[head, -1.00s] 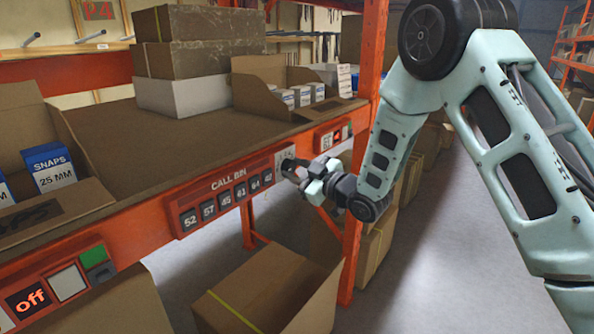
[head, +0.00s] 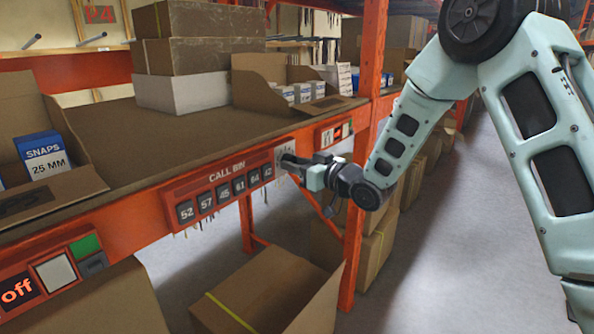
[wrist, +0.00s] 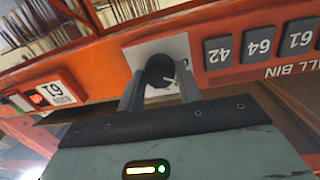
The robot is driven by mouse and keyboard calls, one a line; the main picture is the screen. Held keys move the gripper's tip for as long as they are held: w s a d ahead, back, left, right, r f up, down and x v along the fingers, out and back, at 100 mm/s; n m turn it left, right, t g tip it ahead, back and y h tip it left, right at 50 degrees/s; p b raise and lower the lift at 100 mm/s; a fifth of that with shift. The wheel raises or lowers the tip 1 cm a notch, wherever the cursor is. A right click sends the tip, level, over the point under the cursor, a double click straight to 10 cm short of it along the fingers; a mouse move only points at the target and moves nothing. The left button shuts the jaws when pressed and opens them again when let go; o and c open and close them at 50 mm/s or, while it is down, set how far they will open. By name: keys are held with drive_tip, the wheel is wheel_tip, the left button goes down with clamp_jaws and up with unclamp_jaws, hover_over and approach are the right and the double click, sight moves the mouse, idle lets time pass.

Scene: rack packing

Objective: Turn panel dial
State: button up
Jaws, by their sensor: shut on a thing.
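The panel dial (wrist: 160,71) is a dark round knob on a pale square plate (wrist: 177,46), seen in the wrist view. My gripper (wrist: 160,90) has one finger on each side of the knob and is shut on it. In the head view my gripper (head: 291,167) reaches the right end of the orange CALL BIN panel (head: 227,168), and it hides the dial there. The panel carries a row of dark number tiles (head: 223,192), including 42, 64 and 61.
An orange rack post (head: 359,190) stands just right of my gripper. An open cardboard box (head: 268,290) sits on the floor below. Small cartons and bins stand on the shelf (head: 150,140) above. The aisle floor (head: 440,240) at right is clear.

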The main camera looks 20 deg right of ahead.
drive_tip(key=m, duration=0.5)
drive_tip(key=shift+d+g, duration=0.1)
drive_tip(key=shift+g, duration=0.3)
drive_tip(key=shift+m, duration=0.4)
drive_tip(key=o, duration=1)
drive_tip(key=b+v, duration=0.4)
drive_tip(key=v, duration=1.3)
drive_tip(key=shift+s+d+f, duration=0.1)
drive_tip(key=shift+d+f, duration=0.1)
